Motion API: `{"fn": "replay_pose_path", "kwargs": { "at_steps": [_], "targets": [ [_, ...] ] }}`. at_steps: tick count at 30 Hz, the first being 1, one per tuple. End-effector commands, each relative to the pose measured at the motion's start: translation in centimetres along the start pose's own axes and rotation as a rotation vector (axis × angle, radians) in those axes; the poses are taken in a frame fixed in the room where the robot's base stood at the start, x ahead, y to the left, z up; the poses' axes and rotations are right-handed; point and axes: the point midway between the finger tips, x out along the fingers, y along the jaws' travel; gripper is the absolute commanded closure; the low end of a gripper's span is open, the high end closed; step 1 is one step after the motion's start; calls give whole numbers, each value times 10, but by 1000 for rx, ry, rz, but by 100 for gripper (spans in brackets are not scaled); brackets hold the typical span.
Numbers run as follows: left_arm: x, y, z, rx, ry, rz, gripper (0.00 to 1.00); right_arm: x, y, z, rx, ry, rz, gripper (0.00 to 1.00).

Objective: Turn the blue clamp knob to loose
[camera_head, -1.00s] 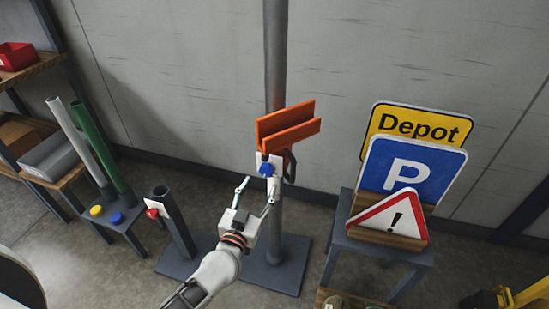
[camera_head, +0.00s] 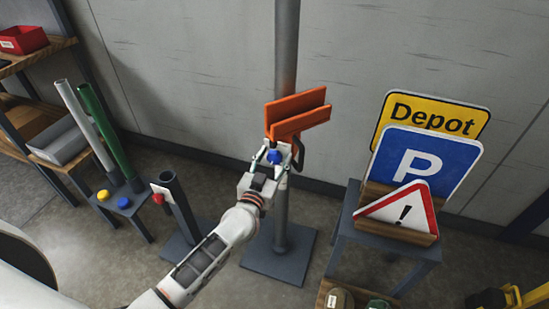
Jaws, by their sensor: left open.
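The blue clamp knob (camera_head: 274,156) sits on a pale plate below an orange bracket (camera_head: 297,113) on a tall grey post (camera_head: 286,60). My left gripper (camera_head: 272,160) is open at the knob, with a finger on either side of it. The picture does not show whether the fingers touch the knob. The knob's markings are too small to read. My right gripper is not in view.
A short post with a red knob (camera_head: 158,198) stands left of the arm. A rack with a grey and a green tube (camera_head: 106,137) is further left. A stool with Depot, P (camera_head: 421,163) and warning signs stands right.

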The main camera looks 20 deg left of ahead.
Motion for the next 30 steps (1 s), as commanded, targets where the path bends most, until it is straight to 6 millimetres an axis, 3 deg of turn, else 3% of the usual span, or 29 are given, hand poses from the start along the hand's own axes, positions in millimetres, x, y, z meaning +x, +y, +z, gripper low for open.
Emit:
{"fn": "replay_pose_path", "kwargs": {
  "at_steps": [1,5,17,30],
  "targets": [
    [0,0,0,0,0,0,56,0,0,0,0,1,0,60],
    [0,0,0,0,0,0,90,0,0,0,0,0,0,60],
    [0,0,-1,-41,1,1,89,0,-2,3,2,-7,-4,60],
    [0,0,-3,-360,1,1,89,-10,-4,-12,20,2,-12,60]
  ]
}}
